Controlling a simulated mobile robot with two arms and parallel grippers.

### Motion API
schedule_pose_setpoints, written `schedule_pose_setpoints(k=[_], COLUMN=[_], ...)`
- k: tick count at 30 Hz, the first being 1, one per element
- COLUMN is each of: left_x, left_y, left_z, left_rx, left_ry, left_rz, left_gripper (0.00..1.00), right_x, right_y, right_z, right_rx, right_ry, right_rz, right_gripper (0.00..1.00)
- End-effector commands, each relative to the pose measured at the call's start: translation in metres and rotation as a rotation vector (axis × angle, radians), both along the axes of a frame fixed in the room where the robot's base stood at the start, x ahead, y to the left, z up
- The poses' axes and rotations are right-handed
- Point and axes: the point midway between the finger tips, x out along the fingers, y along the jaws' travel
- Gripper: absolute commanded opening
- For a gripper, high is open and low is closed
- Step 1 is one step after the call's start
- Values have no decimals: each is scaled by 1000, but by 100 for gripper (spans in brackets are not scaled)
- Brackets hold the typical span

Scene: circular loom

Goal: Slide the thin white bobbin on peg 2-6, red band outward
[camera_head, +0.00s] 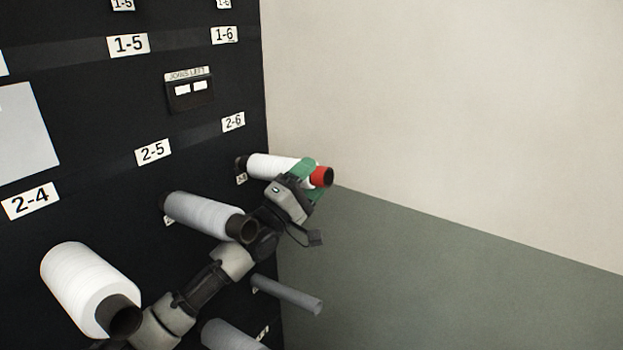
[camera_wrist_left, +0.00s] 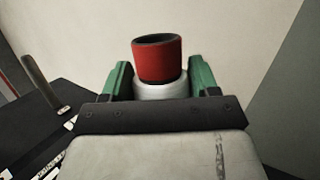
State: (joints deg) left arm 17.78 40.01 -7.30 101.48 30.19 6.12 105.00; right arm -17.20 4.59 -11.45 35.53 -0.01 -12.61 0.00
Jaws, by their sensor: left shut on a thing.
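The thin white bobbin (camera_head: 270,166) has a red band (camera_head: 321,177) at its right end, facing away from the black rack. Its other end, with a dark piece, is close to the rack below the 2-6 label (camera_head: 233,122). I cannot tell how far it sits on the peg, which is hidden. My left gripper (camera_head: 308,177) is shut on the bobbin near the red band. In the left wrist view the hollow red end (camera_wrist_left: 157,60) stands between the green fingers, with white thread (camera_wrist_left: 160,90) below it. My right gripper is not in view.
A grey-white bobbin (camera_head: 200,214) sits below the 2-5 label (camera_head: 153,151), close to my left arm. A thicker white bobbin (camera_head: 78,285) is at lower left. A bare grey peg (camera_head: 288,295) sticks out below my gripper. Right of the rack is open space before a plain wall.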

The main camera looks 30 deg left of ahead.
Motion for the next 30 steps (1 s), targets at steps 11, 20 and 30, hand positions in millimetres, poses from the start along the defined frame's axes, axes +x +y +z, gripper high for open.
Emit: schedule_pose_setpoints(k=[11, 20, 30], left_x=[0, 0, -16], left_y=[7, 7, 11], left_z=[0, -1, -15], left_rx=[2, 1, 0], left_ry=[-2, 0, 3], left_rz=[0, 0, 0], left_gripper=[66, 90, 90], right_x=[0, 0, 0], right_y=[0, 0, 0], right_z=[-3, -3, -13], right_rx=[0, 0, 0], right_ry=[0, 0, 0], right_rz=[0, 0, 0], right_gripper=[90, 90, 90])
